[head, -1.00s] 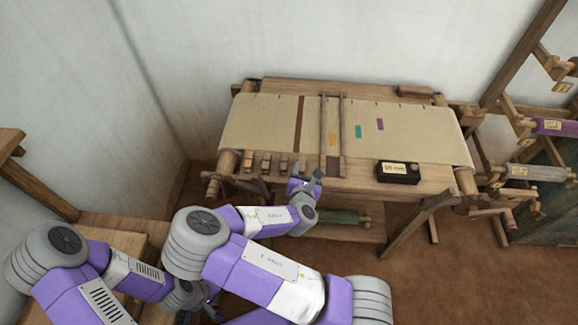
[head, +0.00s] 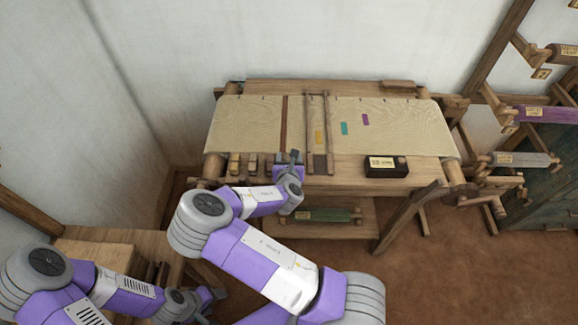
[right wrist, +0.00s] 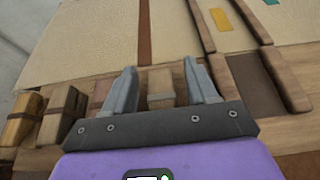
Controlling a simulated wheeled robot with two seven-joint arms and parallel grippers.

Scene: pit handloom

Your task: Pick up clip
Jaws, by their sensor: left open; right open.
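Several small wooden clips (head: 250,165) stand in a row along the front of the loom. In the right wrist view one clip (right wrist: 160,88) stands between the open fingers of my right gripper (right wrist: 161,85), apparently with gaps on both sides. More clips (right wrist: 62,113) stand to its left. In the head view my right gripper (head: 291,157) is at the right end of the row and hides part of it. My left gripper (head: 212,297) is open and empty, low at the left beside a wooden bench.
The loom carries a cream cloth (head: 245,125) with a brown stripe and coloured patches. A wooden frame (head: 309,115) crosses it right of the clips. A black labelled box (head: 386,167) stands further right. A green roll (head: 325,214) lies on a shelf below.

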